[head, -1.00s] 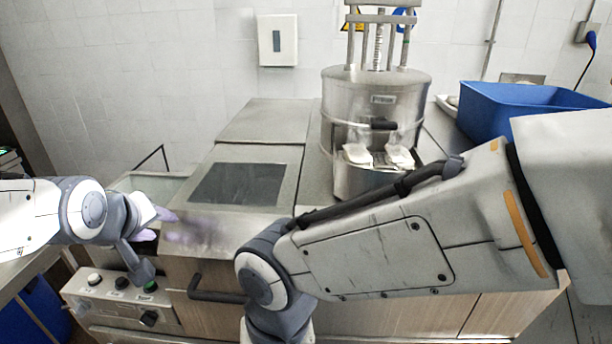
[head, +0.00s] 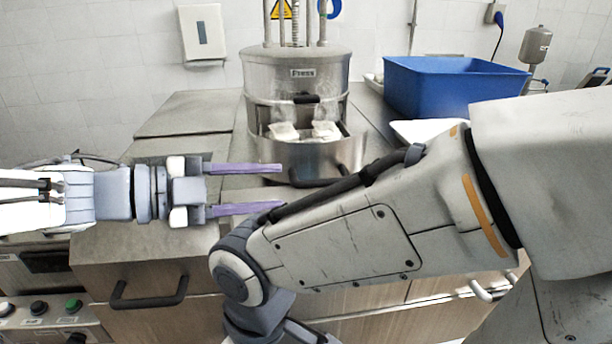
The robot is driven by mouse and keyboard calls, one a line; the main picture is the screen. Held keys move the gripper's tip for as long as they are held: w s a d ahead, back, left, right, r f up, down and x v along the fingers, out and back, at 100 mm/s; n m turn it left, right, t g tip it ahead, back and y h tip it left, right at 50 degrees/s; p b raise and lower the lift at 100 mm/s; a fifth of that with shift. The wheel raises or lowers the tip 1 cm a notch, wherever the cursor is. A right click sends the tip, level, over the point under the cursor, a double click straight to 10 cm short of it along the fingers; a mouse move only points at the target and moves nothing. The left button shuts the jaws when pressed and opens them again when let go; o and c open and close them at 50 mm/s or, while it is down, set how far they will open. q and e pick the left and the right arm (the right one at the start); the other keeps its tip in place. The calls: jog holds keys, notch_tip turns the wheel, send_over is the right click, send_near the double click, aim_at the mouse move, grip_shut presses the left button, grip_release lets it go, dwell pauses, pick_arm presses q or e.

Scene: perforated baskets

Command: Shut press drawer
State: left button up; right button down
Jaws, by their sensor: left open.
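The press (head: 297,75) is a round steel drum with rods on top, at the back centre of the counter. Its curved steel drawer (head: 322,158) stands pulled out at the front, with a dark handle below its rim and white pieces (head: 285,131) inside. My left gripper (head: 281,188) is open and empty, its two purple fingers pointing right, in front of and a little left of the drawer in the picture. I cannot tell whether it touches anything.
A blue bin (head: 440,88) stands on the right of the counter, with a white tray (head: 430,130) in front of it. A dark cabinet handle (head: 148,292) sticks out at the lower left. A paper dispenser (head: 202,35) hangs on the wall.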

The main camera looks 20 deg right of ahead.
aim_at(315, 183)
pick_arm(q)
jog(key=p+x, duration=0.2)
jog(key=x, duration=0.6)
jog(key=shift+d, duration=0.35)
jog(key=shift+w+d+f, duration=0.1)
jog(key=shift+d+f, duration=0.1)
jog(key=shift+d, duration=0.4)
grip_shut()
dwell(0.4)
